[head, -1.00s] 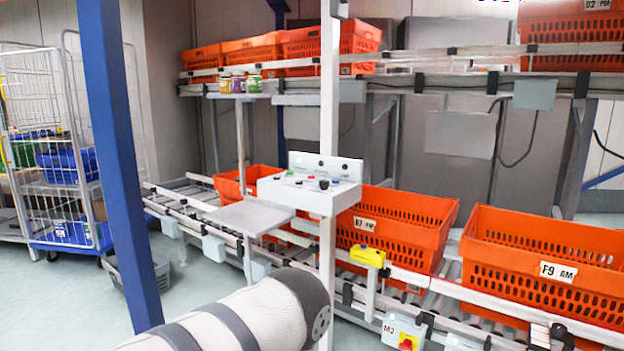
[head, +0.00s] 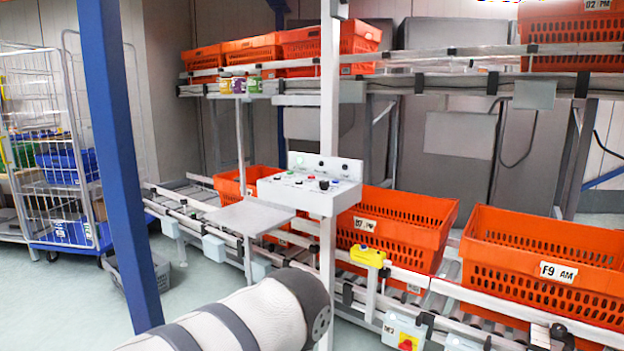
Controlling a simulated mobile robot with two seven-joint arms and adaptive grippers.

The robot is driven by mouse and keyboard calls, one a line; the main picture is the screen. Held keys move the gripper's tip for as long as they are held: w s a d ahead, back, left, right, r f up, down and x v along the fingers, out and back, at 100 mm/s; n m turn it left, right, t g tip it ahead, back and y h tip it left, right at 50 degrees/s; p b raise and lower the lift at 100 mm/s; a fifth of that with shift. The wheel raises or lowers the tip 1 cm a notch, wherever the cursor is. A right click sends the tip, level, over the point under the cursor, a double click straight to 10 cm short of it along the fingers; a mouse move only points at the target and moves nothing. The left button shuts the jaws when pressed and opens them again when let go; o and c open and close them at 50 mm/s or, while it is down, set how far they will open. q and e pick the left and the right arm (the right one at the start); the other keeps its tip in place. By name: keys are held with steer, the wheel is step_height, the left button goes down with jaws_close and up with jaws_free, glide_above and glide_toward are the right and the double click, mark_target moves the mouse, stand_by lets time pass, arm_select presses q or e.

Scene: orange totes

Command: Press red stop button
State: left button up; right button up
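A white control panel (head: 310,190) is mounted on a white post near the middle of the head view. Its sloped face carries several small buttons and knobs, among them a black knob (head: 324,184). A separate red and yellow switch (head: 406,344) is on a grey box at the bottom edge. Part of my arm shows at the bottom, well below the panel and apart from it. Neither of my grippers is in view.
A grey shelf plate (head: 249,217) juts out left of the panel. A yellow box (head: 368,257) is on the conveyor rail. Orange totes (head: 541,262) line the conveyor behind. A blue post (head: 118,160) and a wire cage trolley (head: 58,200) stand at left. Floor between them is partly open.

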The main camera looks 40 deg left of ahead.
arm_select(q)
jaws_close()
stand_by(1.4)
